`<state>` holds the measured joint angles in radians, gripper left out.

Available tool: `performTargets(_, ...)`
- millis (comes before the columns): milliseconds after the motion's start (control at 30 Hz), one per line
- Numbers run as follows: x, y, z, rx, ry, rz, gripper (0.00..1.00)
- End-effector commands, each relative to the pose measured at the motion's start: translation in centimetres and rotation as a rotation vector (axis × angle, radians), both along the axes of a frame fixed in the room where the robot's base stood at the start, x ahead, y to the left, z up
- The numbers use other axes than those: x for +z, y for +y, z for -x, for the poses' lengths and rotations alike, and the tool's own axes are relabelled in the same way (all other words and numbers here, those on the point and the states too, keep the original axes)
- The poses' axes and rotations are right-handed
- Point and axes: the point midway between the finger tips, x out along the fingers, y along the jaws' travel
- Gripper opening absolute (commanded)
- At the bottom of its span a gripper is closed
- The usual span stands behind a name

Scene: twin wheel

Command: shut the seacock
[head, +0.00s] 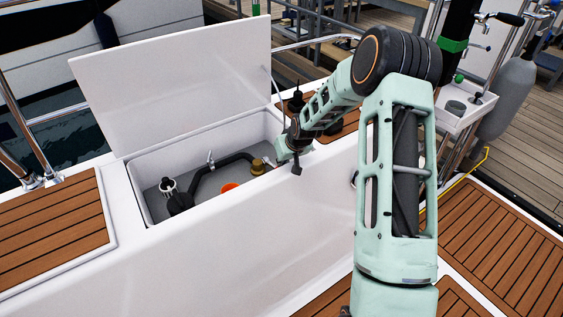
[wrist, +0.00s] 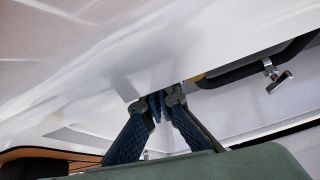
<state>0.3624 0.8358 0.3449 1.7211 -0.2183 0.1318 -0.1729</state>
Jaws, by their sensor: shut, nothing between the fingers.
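A black hose (head: 205,178) runs through the open locker in the head view, with a small silver metal fitting (head: 210,160) standing up on it. A brass fitting (head: 258,167) is at the hose's right end; I cannot tell for sure which part is the seacock. In the wrist view a metal fitting with a handle (wrist: 275,78) sits beside the hose, right of my gripper and apart from it. My gripper (head: 297,168) is at the locker's right front edge, shut and empty; its fingertips (wrist: 157,105) meet in the wrist view.
The white locker lid (head: 175,80) stands open behind the bin. An orange round thing (head: 229,187) and a black-and-white fitting (head: 168,186) lie inside the locker. The locker's white front wall (head: 220,250) is just below my gripper. Teak decking (head: 50,225) lies to the left.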

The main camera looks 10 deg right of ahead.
Motion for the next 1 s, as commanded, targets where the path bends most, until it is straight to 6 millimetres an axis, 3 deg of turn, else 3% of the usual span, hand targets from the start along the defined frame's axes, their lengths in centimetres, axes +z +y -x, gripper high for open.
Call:
performTargets(600,8.8,-1.5,4.9,-0.003,-0.002,0.0,0.0)
performTargets(1000,10.4,-1.4,5.4,-0.004,-0.003,0.004,0.0)
